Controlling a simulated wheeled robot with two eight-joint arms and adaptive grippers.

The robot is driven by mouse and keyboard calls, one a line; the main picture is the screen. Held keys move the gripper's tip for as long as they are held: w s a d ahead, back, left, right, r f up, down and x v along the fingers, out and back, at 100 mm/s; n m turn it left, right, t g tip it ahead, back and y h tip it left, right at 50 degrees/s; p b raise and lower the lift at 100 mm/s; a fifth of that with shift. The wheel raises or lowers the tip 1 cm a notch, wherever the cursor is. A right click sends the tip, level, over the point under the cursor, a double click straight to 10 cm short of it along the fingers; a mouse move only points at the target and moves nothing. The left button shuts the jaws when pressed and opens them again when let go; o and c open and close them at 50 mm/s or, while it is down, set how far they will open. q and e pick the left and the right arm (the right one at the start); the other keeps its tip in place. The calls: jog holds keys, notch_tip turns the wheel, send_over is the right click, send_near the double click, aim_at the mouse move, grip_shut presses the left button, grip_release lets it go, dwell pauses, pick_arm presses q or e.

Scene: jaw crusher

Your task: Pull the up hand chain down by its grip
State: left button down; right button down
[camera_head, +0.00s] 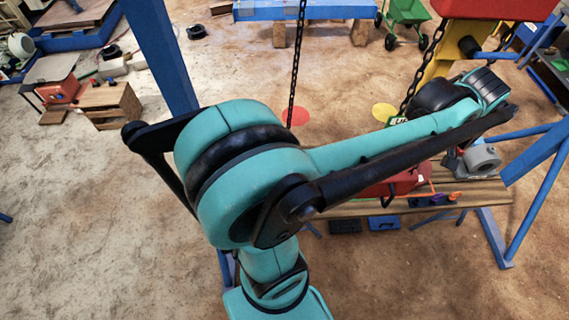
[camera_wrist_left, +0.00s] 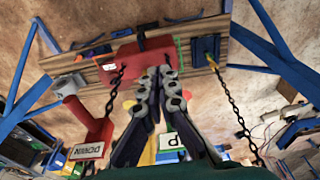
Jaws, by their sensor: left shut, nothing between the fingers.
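My left gripper (camera_wrist_left: 159,72) shows in the left wrist view, with its fingertips together and nothing between them. A white UP label with a green edge (camera_wrist_left: 172,142) is seen behind and between the finger bases, largely covered by them. In the head view a small part of the green UP piece (camera_head: 397,120) shows just above my left forearm. A red grip with a DOWN label (camera_wrist_left: 88,125) hangs left of the gripper, apart from it. A dark chain (camera_wrist_left: 232,110) hangs to the right. My left gripper is hidden in the head view, and my right gripper is in neither view.
A red hoist body (camera_wrist_left: 142,58) lies over a wooden bench (camera_wrist_left: 85,73) on blue legs. Another chain (camera_head: 296,60) hangs at the middle of the head view. A blue post (camera_head: 160,55) stands left of my arm.

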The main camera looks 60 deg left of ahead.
pick_arm(q)
jog(key=shift+r, duration=0.1)
jog(key=s+d+r+p, duration=0.1)
jog(key=d+r+p, duration=0.2)
jog(key=r, duration=0.1)
jog(key=shift+s+d+r+p, duration=0.35)
jog(key=shift+d+r+p, duration=0.05)
jog(key=shift+f, duration=0.1)
dwell(1.3)
